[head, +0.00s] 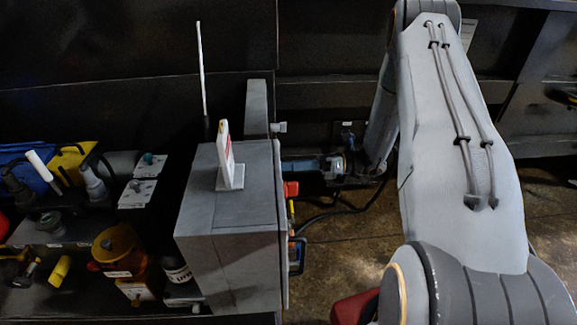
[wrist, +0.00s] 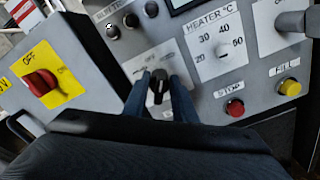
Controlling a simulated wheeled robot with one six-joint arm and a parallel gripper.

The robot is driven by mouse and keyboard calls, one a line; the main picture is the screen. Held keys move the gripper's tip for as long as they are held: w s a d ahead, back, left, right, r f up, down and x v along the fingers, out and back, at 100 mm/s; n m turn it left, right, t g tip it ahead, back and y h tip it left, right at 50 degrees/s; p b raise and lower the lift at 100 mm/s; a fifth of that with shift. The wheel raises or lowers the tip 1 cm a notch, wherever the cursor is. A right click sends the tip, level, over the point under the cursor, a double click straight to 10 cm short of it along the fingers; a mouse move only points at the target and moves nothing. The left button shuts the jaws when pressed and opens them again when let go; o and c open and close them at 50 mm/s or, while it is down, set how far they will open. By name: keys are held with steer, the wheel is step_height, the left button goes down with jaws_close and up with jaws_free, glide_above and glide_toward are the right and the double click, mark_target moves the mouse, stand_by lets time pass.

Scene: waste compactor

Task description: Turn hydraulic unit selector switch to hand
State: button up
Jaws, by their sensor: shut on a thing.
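In the wrist view, a black selector knob (wrist: 158,84) sits on a light label plate on the grey control panel (wrist: 205,105). The label's words are mostly hidden or too small to read. My gripper (wrist: 160,88) has its two blue fingers on either side of this knob and is shut on it. The knob's pointer looks roughly upright in the picture. In the head view, my gripper (head: 335,166) reaches the right-hand face of the grey control box (head: 230,200); the knob is hidden there.
In the wrist view, a red rotary switch (wrist: 40,82) on a yellow plate is at left. A heater dial (wrist: 222,50), a red stop button (wrist: 235,107) and a yellow button (wrist: 289,87) are right of my fingers. In the head view, yellow and blue equipment (head: 70,160) stands at left.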

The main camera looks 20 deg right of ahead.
steer(key=n, duration=0.4)
steer(key=shift+s+n, duration=0.1)
steer(key=shift+n, duration=0.2)
steer(key=n, duration=0.3)
steer(key=shift+n, duration=0.4)
steer(key=n, duration=0.3)
steer(key=shift+s, duration=0.15)
steer(key=shift+n, duration=2.2)
steer(key=o, duration=0.7)
